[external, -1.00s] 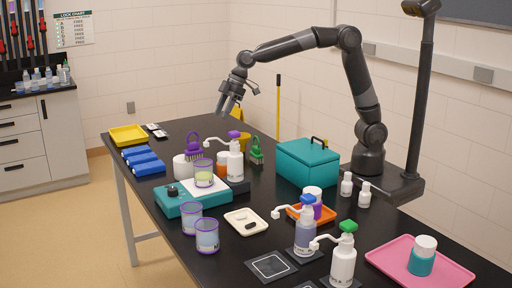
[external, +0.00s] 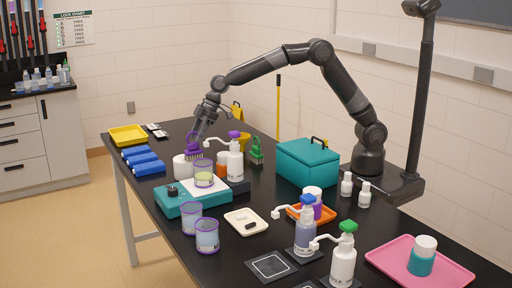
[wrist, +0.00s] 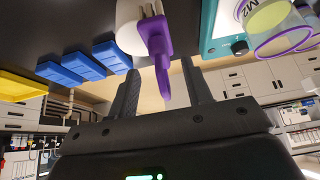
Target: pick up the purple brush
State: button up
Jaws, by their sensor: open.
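My gripper (external: 198,133) is open and empty, just above the brush's handle. Its two dark fingers (wrist: 162,88) are spread apart in the wrist view. I cannot tell whether a finger touches the handle.
A white pump bottle with purple top (external: 235,160) and an orange-and-white jar (external: 223,163) stand close on the right. A green brush (external: 256,152) is farther right. Blue blocks (external: 148,165) lie left. A teal scale (external: 190,204) is in front.

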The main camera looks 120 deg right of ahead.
jog(key=x, duration=0.4)
jog(key=shift+w, duration=0.15)
jog(key=c, duration=0.9)
jog(key=r, duration=0.9)
jog(key=shift+s+d+r, duration=0.2)
jog(key=shift+s+r, duration=0.05)
jog(key=s+d+r, duration=0.2)
jog(key=s+d, duration=0.5)
jog(key=s, duration=0.1)
send_near(193, 143)
jog(key=w+f, duration=0.4)
jog(key=shift+w+d+f, duration=0.25)
jog(key=shift+w, duration=0.15)
jog(key=shift+f, duration=2)
